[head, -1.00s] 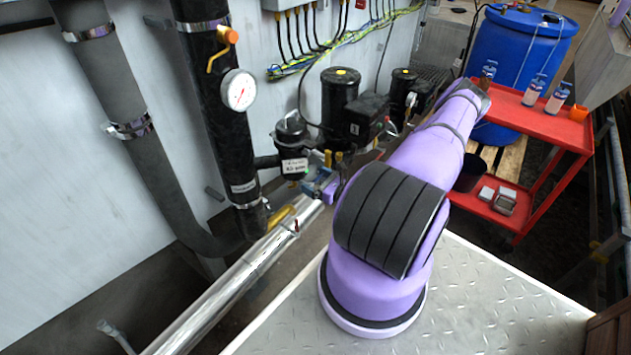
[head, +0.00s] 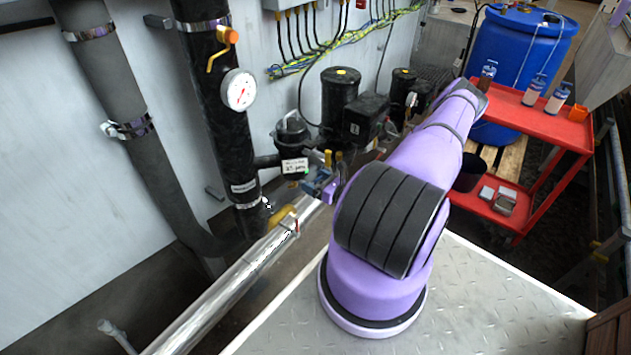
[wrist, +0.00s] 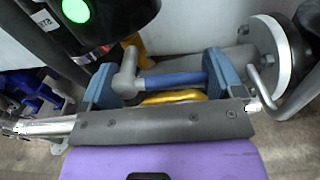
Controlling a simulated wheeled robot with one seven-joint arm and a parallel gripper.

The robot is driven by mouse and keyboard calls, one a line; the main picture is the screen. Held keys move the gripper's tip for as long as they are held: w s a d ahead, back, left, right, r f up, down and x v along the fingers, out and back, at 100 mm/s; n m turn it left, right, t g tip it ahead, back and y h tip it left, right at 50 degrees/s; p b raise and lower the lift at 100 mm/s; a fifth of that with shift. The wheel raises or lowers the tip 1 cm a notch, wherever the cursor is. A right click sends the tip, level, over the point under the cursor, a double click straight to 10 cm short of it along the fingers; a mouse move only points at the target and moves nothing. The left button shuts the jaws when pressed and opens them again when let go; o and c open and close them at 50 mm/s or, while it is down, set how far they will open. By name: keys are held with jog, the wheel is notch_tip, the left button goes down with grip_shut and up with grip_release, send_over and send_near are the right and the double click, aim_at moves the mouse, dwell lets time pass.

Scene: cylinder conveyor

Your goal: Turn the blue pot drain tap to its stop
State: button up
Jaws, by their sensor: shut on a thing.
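The black pot (head: 291,140) with a white label hangs beside the dark vertical pipe. Its dark underside with a green dot shows in the wrist view (wrist: 110,14). Below it is the drain tap, a blue lever (wrist: 176,80) on a grey elbow (wrist: 127,78). My gripper (wrist: 162,82) has its two blue fingers at either end of the tap lever and is shut on it. In the head view my gripper (head: 320,182) is small, just below and right of the pot, and the tap there cannot be made out clearly.
A shiny horizontal pipe (head: 225,290) runs below my gripper, with a yellow handle (head: 282,216) near its end. A bent metal rod (wrist: 268,92) and a round flange (wrist: 272,50) are close to the right finger. Black pumps (head: 340,95) stand behind.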

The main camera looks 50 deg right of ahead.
jog(key=m, duration=0.2)
jog(key=f+m, duration=0.1)
jog(key=m, duration=0.1)
jog(key=shift+a+f, duration=0.15)
jog(key=shift+s+a+f+m, duration=0.1)
jog(key=shift+a+f+m, duration=0.35)
jog(key=shift+m, duration=1.7)
jog(key=shift+a+f+m, duration=0.2)
jog(key=shift+a+m, duration=0.3)
jog(key=shift+m, duration=1.6)
jog(key=shift+s+a+f+m, duration=0.1)
jog(key=shift+a+f+m, duration=0.35)
jog(key=shift+m, duration=1.7)
jog(key=shift+a+r, duration=0.1)
jog(key=o, duration=1.1)
jog(key=shift+c, duration=0.2)
jog(key=s, duration=1)
jog(key=shift+s+d, duration=0.4)
